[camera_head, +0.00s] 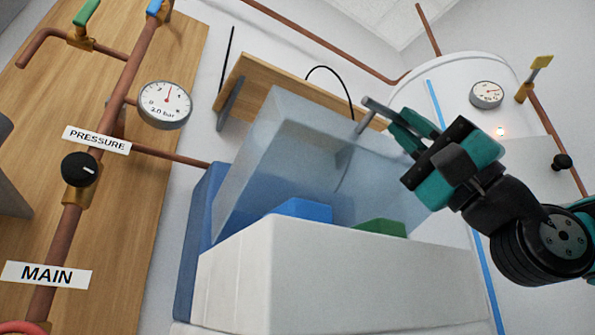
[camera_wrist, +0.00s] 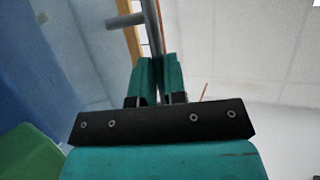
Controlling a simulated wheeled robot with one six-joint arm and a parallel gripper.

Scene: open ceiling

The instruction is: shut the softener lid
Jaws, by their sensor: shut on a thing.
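The softener is a white box (camera_head: 335,280) with a blue side (camera_head: 198,235), low in the middle of the head view. Its translucent bluish lid (camera_head: 280,140) stands raised and tilted over the open top. A grey bar handle (camera_head: 374,105) sticks out from the lid's upper right. My gripper (camera_head: 400,128) is at the handle from the right, its teal fingers shut on the bar. In the wrist view, the fingers (camera_wrist: 157,75) close together on the handle (camera_wrist: 153,25). The fingers hide part of the bar.
Inside the box are a blue block (camera_head: 303,209) and a green block (camera_head: 382,227). A wooden shelf (camera_head: 262,80) is on the wall behind the lid. Pipes with a pressure gauge (camera_head: 164,104) stand left. A white tank (camera_head: 455,85) stands behind my arm.

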